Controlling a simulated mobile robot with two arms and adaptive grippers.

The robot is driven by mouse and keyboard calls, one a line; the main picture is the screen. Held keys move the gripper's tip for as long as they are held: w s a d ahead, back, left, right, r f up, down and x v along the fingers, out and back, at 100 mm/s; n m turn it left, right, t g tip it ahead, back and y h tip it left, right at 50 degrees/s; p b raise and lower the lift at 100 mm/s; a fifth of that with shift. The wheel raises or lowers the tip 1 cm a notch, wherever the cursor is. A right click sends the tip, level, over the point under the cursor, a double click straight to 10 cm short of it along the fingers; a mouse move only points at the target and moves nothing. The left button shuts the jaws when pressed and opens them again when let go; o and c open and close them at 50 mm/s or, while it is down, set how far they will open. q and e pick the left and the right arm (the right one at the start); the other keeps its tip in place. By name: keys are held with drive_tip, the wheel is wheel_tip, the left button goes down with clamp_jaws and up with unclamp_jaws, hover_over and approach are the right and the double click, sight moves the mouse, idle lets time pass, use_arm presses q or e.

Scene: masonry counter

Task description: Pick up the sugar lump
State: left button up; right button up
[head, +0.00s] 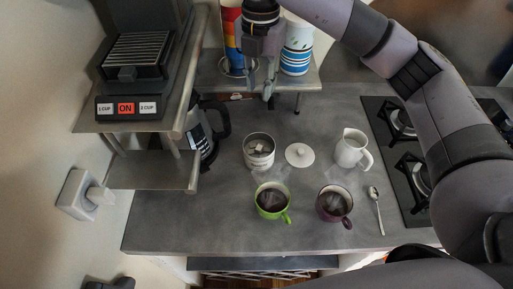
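Pale sugar lumps (260,144) lie inside an open, light-coloured sugar bowl (259,160) in the middle of the counter. They are small, and I cannot tell single lumps apart well. My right gripper (260,82) hangs beyond the bowl, in front of the cup shelf, with its fingers pointing down. Its fingers look apart, with nothing seen between them. It is clear of the bowl.
A white lid (299,155) and a white jug (351,149) stand right of the bowl. A green cup (271,201) and a purple cup (333,204) of dark drink are nearer, with a spoon (376,208). A coffee machine (135,60), carafe (205,130) and hob (395,150) flank them.

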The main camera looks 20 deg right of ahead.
use_arm(q)
wheel_tip(320, 180, down, 4)
drive_tip(key=s+b, duration=0.3)
use_arm(e)
wheel_tip(320, 180, down, 4)
approach(259, 148)
wheel_tip(259, 148, down, 2)
drive_tip(key=shift+w+f+p, duration=0.1)
drive_tip(key=shift+f+p, duration=0.1)
drive_tip(key=shift+p, duration=0.75)
drive_tip(key=shift+f, duration=0.5)
wheel_tip(259, 148, down, 4)
drive_tip(key=p, duration=0.2)
drive_tip(key=shift+f+p, duration=0.2)
drive_tip(key=shift+p, duration=0.15)
drive_tip(key=shift+f, duration=0.3)
use_arm(q)
drive_tip(key=r, duration=0.1)
drive_tip(key=w+r, duration=0.1)
drive_tip(key=r, duration=0.2)
drive_tip(key=shift+w+r, duration=0.25)
drive_tip(key=shift+w, duration=0.1)
use_arm(e)
drive_tip(key=shift+c, duration=0.3)
drive_tip(key=c, duration=0.4)
